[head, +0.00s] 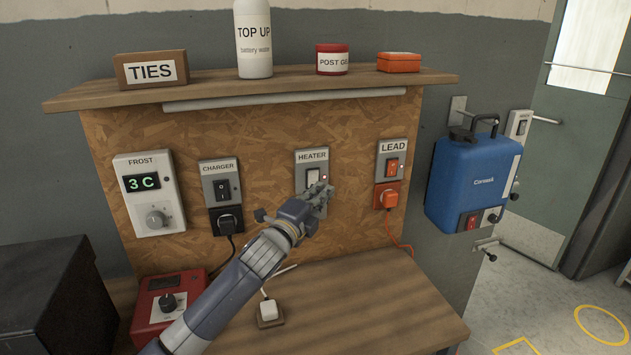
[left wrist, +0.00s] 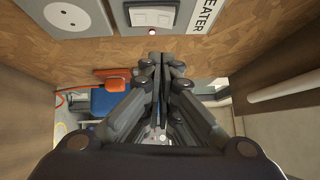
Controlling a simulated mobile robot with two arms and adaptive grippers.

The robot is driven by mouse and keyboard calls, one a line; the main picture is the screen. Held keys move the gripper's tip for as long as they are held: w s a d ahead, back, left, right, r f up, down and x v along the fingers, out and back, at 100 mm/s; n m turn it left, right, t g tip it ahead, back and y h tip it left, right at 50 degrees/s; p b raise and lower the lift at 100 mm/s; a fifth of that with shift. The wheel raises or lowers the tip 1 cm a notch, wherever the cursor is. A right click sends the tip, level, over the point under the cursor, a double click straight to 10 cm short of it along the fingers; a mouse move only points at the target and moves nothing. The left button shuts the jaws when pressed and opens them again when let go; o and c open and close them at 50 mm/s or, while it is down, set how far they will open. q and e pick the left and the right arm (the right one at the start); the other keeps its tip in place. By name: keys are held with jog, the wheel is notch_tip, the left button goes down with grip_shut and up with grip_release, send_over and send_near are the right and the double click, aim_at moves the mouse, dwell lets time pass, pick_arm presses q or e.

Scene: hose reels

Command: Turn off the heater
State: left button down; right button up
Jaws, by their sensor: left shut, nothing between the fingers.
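The heater switch (head: 312,176) is a grey plate labelled HEATER with a white rocker, on the chipboard panel. A small reddish light shows beside the rocker. In the left wrist view the heater switch (left wrist: 152,17) is at the top, with its light lit red at the plate's edge. My left gripper (head: 324,194) is at the lower part of the plate, just below the rocker; its fingers (left wrist: 160,62) are together and empty. I cannot tell whether they touch the plate. My right gripper is not in view.
The charger switch (head: 222,182) is to the left and the orange lead switch (head: 392,165) to the right. A shelf (head: 260,88) with a bottle and boxes overhangs the panel. A red device (head: 167,303) and white plug (head: 268,309) are on the bench (head: 370,310).

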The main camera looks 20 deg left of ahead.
aim_at(313, 179)
pick_arm(q)
jog(key=shift+w+a+r+p, duration=0.1)
jog(key=shift+w+a+p, duration=0.15)
jog(key=shift+w+a, duration=0.4)
jog(key=shift+w+a+r+p, duration=0.1)
jog(key=shift+w+a+p, duration=0.1)
jog(key=shift+w+a, duration=0.4)
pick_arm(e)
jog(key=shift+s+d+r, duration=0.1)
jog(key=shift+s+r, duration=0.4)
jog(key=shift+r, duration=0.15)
pick_arm(q)
jog(key=shift+w+d, duration=0.1)
jog(key=shift+d, duration=0.05)
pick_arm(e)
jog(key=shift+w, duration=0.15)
pick_arm(q)
jog(key=shift+w+r+n+g+p, duration=0.2)
jog(key=shift+n+g+p, duration=0.1)
jog(key=shift+p, duration=0.7)
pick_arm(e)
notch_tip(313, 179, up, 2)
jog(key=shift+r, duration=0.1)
